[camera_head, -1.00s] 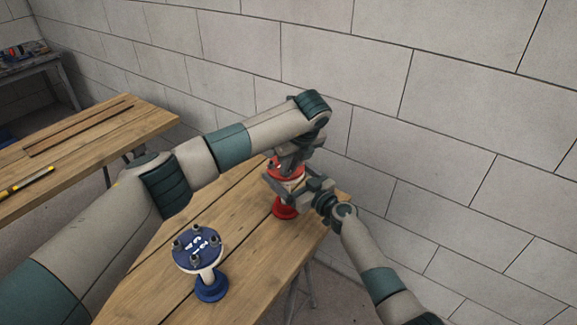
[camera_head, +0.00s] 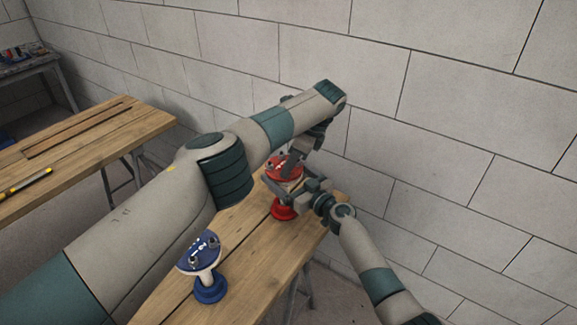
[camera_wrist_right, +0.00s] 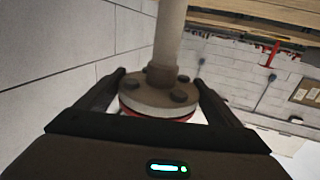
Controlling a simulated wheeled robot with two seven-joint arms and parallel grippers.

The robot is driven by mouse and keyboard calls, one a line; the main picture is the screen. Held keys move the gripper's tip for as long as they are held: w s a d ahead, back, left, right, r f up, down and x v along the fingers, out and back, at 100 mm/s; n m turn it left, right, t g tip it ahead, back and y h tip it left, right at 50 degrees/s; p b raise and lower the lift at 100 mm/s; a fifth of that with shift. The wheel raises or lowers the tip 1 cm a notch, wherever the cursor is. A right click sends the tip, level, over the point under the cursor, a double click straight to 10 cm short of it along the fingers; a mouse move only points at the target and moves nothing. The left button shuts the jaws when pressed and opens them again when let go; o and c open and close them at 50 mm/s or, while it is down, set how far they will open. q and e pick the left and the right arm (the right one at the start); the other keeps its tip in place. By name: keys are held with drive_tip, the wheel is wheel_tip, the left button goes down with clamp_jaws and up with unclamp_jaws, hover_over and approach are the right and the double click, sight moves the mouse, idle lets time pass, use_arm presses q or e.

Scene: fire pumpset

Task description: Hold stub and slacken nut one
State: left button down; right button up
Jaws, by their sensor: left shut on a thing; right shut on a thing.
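The red stub (camera_head: 284,213) stands upright near the right end of the wooden bench, with a red base and a red top flange (camera_head: 280,168). My right gripper (camera_head: 297,188) comes in from the right and is shut on the stub just below the top flange. In the right wrist view, a pale pipe (camera_wrist_right: 169,40) and a bolted flange (camera_wrist_right: 160,98) with a red rim show between its fingers. My left gripper (camera_head: 291,162) reaches down from above and is shut on a nut at the top flange. The nut itself is hidden by the fingers.
A block wall (camera_head: 430,110) rises close behind. Another bench (camera_head: 90,150) with a yellow tool (camera_head: 28,184) is at left.

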use_arm(q)
drive_tip(key=shift+w+a+n, duration=0.1)
drive_tip(key=shift+w+n, duration=0.05)
drive_tip(key=shift+n, duration=0.45)
drive_tip(key=c, duration=1.7)
unclamp_jaws()
drive_tip(key=shift+r, duration=0.15)
wheel_tip(320, 180, up, 10)
drive_tip(key=shift+f, duration=0.1)
